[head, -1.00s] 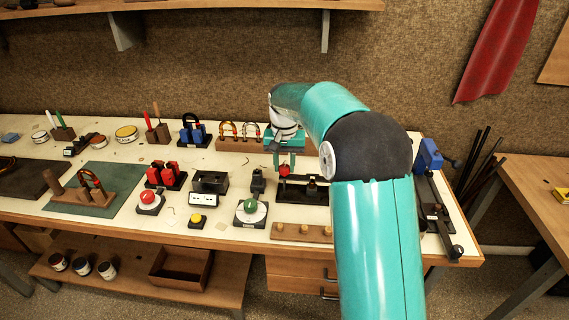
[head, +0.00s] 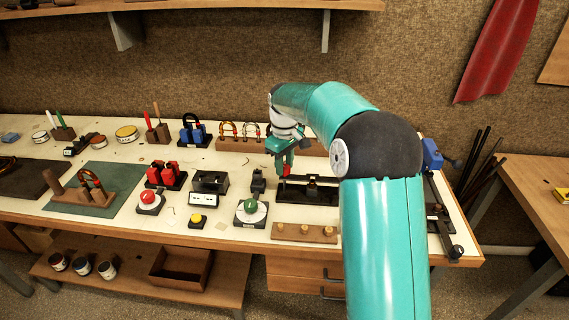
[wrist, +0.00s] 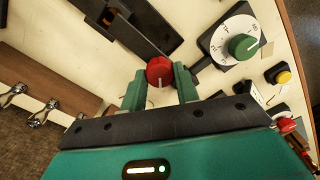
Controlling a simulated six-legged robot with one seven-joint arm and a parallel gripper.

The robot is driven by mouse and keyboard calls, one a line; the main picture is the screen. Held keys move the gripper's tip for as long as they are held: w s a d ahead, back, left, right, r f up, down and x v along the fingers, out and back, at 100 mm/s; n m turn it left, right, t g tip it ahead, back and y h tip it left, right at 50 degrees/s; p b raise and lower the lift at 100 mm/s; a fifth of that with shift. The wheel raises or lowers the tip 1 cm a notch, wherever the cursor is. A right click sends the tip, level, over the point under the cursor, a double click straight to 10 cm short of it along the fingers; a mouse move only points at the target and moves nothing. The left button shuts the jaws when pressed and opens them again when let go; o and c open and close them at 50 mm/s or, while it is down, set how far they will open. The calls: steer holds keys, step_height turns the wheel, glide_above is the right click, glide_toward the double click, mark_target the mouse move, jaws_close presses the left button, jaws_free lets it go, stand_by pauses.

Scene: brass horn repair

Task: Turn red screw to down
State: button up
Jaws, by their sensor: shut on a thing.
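The red screw (wrist: 160,72) has a round red head with a short white line, which points toward the bottom of the wrist view. My gripper (wrist: 160,88) has one finger on each side of the head and is shut on it. In the head view my gripper (head: 283,163) is low over the bench, left of the long black fixture, with only a bit of the red screw (head: 289,169) showing. What the screw is mounted on is mostly hidden by my gripper.
A green knob on a white dial (head: 251,209) stands close by at the front. A small black block (head: 258,182) is just left of my gripper. The long black fixture (head: 307,190) lies right, with a wooden peg board (head: 303,233) before it. A yellow button (head: 197,220) is further left.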

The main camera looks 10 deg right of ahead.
steer(key=n, duration=1.1)
steer(key=shift+r, duration=0.1)
steer(key=n, duration=0.3)
steer(key=shift+n, duration=0.3)
steer(key=n, duration=1.2)
steer(key=shift+n, duration=0.3)
steer(key=o, duration=1)
steer(key=shift+c, duration=0.2)
